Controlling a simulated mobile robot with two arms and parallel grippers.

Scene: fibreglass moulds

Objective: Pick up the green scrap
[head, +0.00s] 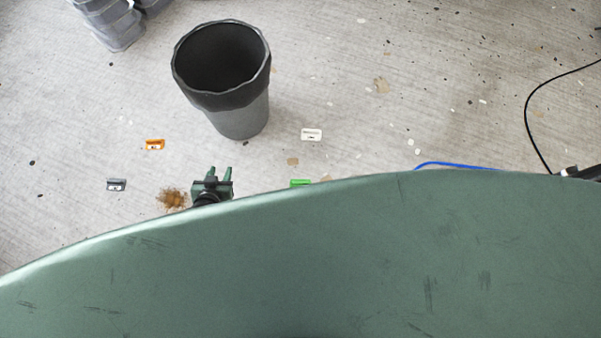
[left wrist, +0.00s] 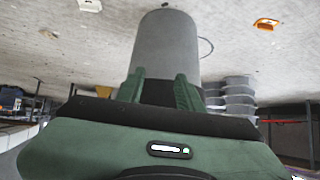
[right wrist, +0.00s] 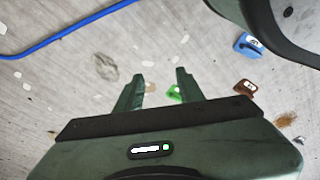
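The green scrap (head: 300,183) lies on the floor in the head view, partly hidden by my green body. In the right wrist view the green scrap (right wrist: 174,93) shows between the two fingers, nearer the right one, on the floor beyond them. My right gripper (right wrist: 160,76) is open and empty; it is hidden in the head view. My left gripper (head: 221,170) is open and empty, to the left of the scrap. In the left wrist view the left gripper (left wrist: 159,76) points towards the grey bin, apart from it as far as I can tell.
A grey bin (head: 240,118) stands on the floor. Orange (head: 155,144), white (head: 311,134) and grey (head: 116,184) scraps lie about. Blue (right wrist: 248,44) and brown (right wrist: 245,86) scraps show in the right wrist view. A brown spill (head: 172,198) and a blue cable (head: 450,165) are on the floor.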

